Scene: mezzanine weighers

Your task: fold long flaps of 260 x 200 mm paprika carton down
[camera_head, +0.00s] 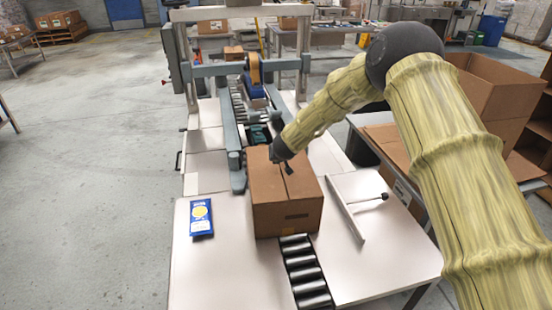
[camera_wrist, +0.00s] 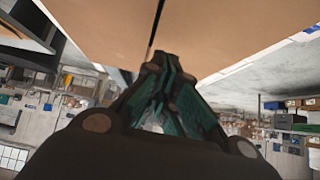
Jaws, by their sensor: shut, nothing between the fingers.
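The brown carton (camera_head: 268,218) stands on the white table by the rollers. Its two long top flaps appear to lie flat, meeting at a dark seam that runs away from me. Its brown top also fills the upper part of the wrist view (camera_wrist: 105,30), with the seam leading to the fingers. My gripper (camera_head: 257,131) is at the carton's far end, partly hidden by my wrist. In the wrist view its teal-padded fingers (camera_wrist: 168,70) come together, with nothing held. Whether they touch the cardboard I cannot tell.
Rollers (camera_head: 305,272) run in front of the carton, and a frame with side rails (camera_head: 236,145) stands behind it. A blue packet (camera_head: 201,216) lies left. A pale bar (camera_head: 345,208) with a black knob is at right. Larger open cartons (camera_head: 490,95) stand beyond the table.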

